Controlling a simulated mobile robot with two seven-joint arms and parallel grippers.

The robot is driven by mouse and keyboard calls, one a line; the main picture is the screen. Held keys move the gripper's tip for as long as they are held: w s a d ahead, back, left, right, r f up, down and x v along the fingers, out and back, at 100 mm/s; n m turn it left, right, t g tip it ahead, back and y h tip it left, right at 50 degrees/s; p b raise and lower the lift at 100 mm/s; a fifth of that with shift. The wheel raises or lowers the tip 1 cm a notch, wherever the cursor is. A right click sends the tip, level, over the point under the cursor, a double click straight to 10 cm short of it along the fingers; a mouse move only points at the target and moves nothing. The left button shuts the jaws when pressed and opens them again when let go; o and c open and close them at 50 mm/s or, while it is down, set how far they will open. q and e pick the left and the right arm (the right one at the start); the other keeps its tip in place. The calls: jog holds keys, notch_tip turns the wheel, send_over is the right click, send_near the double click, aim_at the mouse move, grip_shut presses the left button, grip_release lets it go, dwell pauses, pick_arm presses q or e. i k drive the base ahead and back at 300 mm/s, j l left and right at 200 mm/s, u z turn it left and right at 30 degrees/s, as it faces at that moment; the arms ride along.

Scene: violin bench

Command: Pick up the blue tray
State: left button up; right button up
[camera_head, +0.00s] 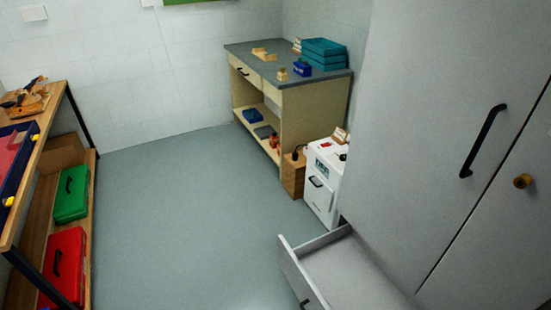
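Several things here are blue, and I cannot tell for sure which is the blue tray. A dark blue tray-like frame (24,165) with a red inside and yellow corner pieces lies on the wooden bench at the left, cut off by the picture edge. A small blue box (302,68) stands on the grey-topped desk at the back. A blue open bin (252,115) sits on the shelf under that desk. Neither of my grippers is in view.
Teal stacked cases (323,48) lie on the desk (262,62). A grey drawer (296,272) stands open at the lower right, below the grey cabinet (430,120). A white machine (322,180) stands beside it. Green (71,194) and red (64,265) cases sit under the bench. The middle floor is clear.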

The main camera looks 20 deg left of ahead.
aim_at(252, 114)
jog(key=i+j+u, duration=0.65)
jog(key=i+u, duration=0.25)
jog(key=i, duration=0.15)
jog(key=i+j+u, duration=0.1)
jog(key=i+u, duration=0.25)
jog(key=i, duration=2.4)
jog(key=i+j+z, duration=0.15)
jog(key=i, duration=0.5)
jog(key=i+j+z, duration=0.15)
jog(key=i, duration=0.55)
jog(key=i+j+z, duration=0.15)
jog(key=i+z, duration=0.3)
jog(key=i+j+z, duration=0.25)
jog(key=z, duration=0.2)
jog(key=i+j, duration=0.05)
jog(key=i, duration=0.05)
